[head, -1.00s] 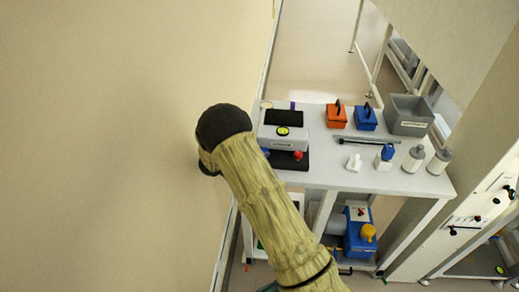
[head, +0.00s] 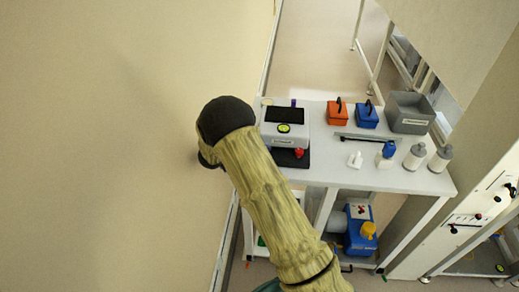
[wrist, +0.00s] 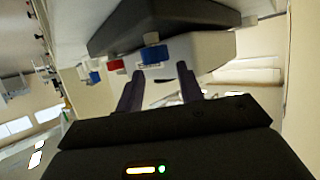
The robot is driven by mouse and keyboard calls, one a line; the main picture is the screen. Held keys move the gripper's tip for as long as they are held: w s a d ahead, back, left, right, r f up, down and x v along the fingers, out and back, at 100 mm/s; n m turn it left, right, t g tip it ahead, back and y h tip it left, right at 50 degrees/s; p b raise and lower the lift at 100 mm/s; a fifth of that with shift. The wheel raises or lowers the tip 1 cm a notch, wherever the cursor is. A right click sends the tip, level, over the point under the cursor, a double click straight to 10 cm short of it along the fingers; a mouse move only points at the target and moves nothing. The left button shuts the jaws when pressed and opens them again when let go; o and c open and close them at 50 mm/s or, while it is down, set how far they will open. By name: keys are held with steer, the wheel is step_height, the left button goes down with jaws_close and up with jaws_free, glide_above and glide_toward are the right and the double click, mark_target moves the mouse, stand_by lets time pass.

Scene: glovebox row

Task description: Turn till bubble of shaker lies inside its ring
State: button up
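The shaker (head: 286,139) is a pale box with a dark top on the table at left. Its round yellow-green level (head: 284,128) faces up, but the bubble and ring are too small to tell apart. A red knob (head: 299,153) shows at its front right. In the wrist view the shaker (wrist: 205,52) appears inverted, with the red knob (wrist: 116,64) and a blue knob (wrist: 153,54). My gripper (wrist: 159,72) is open, with the blue knob seen just beyond and between its fingertips. No grip shows. In the head view my arm hides the gripper and the shaker's left side.
The shaker stands on a black base (head: 292,160). The table (head: 400,181) also holds an orange box (head: 337,114), a blue box (head: 367,117), a grey bin (head: 408,114), a blue-capped bottle (head: 388,155) and two grey-topped jars (head: 414,157). A wall (head: 110,150) is close at left.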

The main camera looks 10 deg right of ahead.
step_height(320, 180, up, 8)
steer(key=b, duration=0.1)
steer(key=shift+r, duration=0.2)
steer(key=s+a+r+n+t+y, duration=0.2)
steer(key=s+r+n+t+y, duration=0.15)
steer(key=s+n+y, duration=0.4)
steer(key=s+d+f+n+g+y, duration=0.1)
steer(key=s+g, duration=0.3)
steer(key=s, duration=0.7)
steer(key=s+d+f+n+g+y, duration=0.2)
steer(key=s+n+g+y, duration=0.1)
steer(key=s, duration=0.9)
steer(key=shift+d+f+g, duration=0.25)
steer(key=shift+d+g, duration=0.05)
steer(key=shift+g, duration=0.05)
